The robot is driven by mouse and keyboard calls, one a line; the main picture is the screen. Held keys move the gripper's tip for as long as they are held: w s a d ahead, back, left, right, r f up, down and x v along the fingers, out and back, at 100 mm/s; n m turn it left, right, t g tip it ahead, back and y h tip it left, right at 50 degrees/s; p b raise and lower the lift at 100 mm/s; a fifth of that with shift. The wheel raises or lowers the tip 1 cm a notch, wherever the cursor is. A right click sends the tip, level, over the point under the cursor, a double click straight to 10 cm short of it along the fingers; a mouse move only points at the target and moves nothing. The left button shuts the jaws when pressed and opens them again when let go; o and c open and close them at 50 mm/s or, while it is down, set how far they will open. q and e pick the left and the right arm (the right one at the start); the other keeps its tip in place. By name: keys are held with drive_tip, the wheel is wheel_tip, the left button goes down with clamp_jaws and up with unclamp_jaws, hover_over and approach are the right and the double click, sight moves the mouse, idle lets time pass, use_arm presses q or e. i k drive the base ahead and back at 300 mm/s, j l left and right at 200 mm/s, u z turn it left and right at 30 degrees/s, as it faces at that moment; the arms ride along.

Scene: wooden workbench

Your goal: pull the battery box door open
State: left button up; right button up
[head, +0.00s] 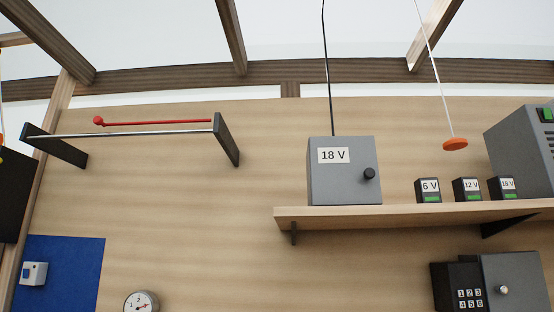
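The battery box is a grey box (345,185) with a white "18 V" label (333,155) on its front. It stands on the left part of a wooden shelf (420,214) in the head view. Its front door looks shut, with a round black knob (369,173) on the right side. A black cable runs up from its top. Neither of my grippers shows in the head view.
Small black batteries labelled 6 V (428,190), 12 V (467,189) and 18 V (503,188) stand right of the box. An orange disc (455,144) hangs on a cord above them. A larger grey unit (522,150) stands far right. A keypad box (459,288) is below the shelf.

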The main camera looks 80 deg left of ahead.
sight(345, 169)
drive_tip(key=u, duration=2.05)
